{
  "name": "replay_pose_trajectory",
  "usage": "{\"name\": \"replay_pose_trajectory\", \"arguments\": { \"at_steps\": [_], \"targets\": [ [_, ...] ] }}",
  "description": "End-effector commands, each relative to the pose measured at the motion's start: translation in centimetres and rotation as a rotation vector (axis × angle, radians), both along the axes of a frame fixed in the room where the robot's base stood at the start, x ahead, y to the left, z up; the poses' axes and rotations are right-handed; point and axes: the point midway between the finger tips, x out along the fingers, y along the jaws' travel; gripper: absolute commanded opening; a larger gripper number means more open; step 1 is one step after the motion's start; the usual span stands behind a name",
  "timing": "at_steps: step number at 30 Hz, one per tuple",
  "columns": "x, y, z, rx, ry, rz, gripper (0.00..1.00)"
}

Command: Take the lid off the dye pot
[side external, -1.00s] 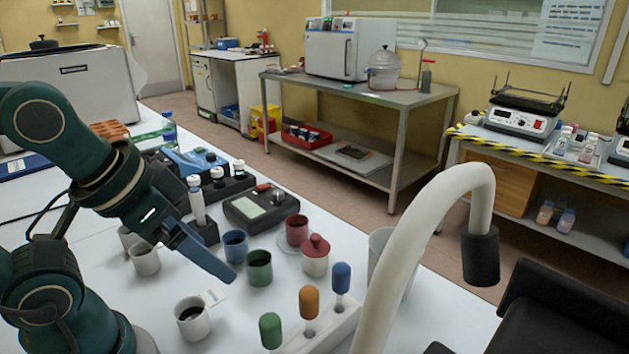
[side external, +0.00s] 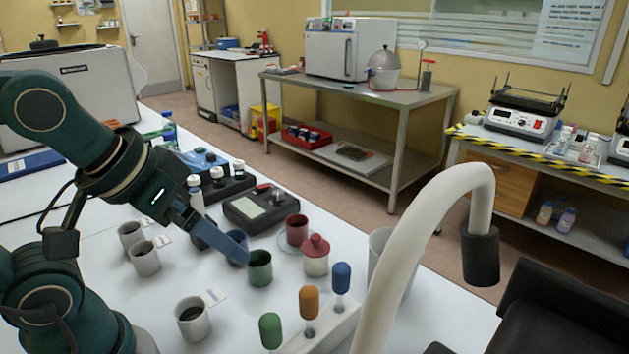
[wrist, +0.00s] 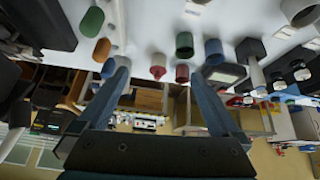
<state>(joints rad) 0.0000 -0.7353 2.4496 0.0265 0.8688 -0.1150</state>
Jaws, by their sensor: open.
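The dye pot (side external: 315,264) is a small cream pot standing on the white table, right of the green cup. Its red knobbed lid (side external: 316,246) sits on top of it. In the wrist view the pot (wrist: 158,58) and its red lid (wrist: 158,72) show near the middle, between my fingers in the picture. My gripper (side external: 226,250) is open and empty, to the left of the pot in the side view and apart from it. The wrist view shows both blue fingers spread (wrist: 159,70).
A green cup (side external: 260,268) and a red cup (side external: 297,229) stand close to the pot. A blue cup is mostly hidden behind my finger. A rack (side external: 325,331) with green, orange and blue-topped tools stands in front. A white curved tube (side external: 385,275) rises at right.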

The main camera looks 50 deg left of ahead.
Motion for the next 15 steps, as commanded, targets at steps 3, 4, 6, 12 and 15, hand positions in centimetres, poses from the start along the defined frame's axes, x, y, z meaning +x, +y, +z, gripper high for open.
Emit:
{"name": "replay_pose_trajectory", "arguments": {
  "at_steps": [3, 4, 6, 12, 15],
  "targets": [
    [2.7, 0.5, 1.5, -0.019, -0.028, 0.073, 1.0],
    [3.5, 0.6, 1.7, -0.023, -0.031, 0.091, 1.0],
    [5.2, 0.8, 2.1, -0.032, -0.035, 0.127, 1.0],
    [10.7, 1.1, 1.5, -0.046, -0.017, 0.213, 1.0],
    [13.3, 1.1, 0.2, -0.046, 0.006, 0.243, 1.0]
  ]
}}
